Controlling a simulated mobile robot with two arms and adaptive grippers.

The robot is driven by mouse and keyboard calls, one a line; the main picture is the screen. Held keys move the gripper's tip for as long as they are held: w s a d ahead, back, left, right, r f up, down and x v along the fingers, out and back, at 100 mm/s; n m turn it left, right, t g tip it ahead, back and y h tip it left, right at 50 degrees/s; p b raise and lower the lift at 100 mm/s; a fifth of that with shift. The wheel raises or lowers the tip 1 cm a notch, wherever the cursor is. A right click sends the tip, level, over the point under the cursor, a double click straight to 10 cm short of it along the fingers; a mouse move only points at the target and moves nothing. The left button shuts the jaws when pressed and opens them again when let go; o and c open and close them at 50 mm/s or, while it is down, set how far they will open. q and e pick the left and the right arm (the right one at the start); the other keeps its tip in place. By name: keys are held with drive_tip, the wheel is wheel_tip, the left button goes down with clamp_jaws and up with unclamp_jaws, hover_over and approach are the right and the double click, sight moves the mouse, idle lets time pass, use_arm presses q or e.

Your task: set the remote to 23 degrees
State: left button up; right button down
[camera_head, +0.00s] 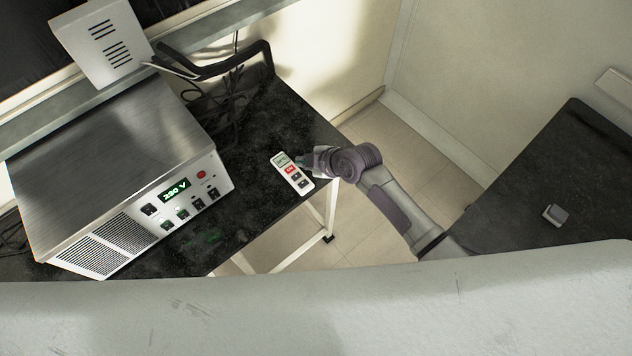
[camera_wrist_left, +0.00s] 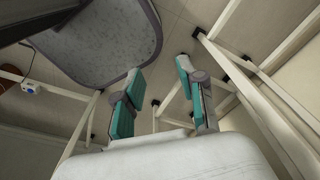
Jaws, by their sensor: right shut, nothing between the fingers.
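The white remote (camera_head: 293,174) lies on the black tabletop, tilted in the head view. It has a small display at its upper end, a red button below it and dark buttons lower down. The digits on its display are too small to read. My right gripper (camera_head: 304,162) is shut and empty, at the remote's upper right side; I cannot tell whether it touches the remote. My left gripper (camera_wrist_left: 158,88) shows in the left wrist view with its teal fingers apart and nothing between them.
A metal power supply (camera_head: 115,165) showing 230 V stands left on the black table (camera_head: 262,215). Black cables and a curved black bar lie behind. A second dark table (camera_head: 530,190) at right holds a small grey block (camera_head: 555,215). White table legs (camera_wrist_left: 270,85) surround my left gripper.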

sight(305, 185)
wheel_tip(305, 185, down, 8)
drive_tip(key=b, duration=0.6)
drive_tip(key=shift+a+b, duration=0.1)
drive_tip(key=shift+b, duration=0.3)
drive_tip(key=shift+f+b, duration=0.4)
drive_tip(key=shift+f, duration=0.05)
use_arm(q)
wheel_tip(305, 185, down, 8)
drive_tip(key=a, duration=0.1)
drive_tip(key=shift+a+r, duration=0.2)
drive_tip(key=shift+f+b, duration=0.35)
drive_tip(key=shift+f, duration=0.05)
use_arm(e)
drive_tip(key=shift+f, duration=0.4)
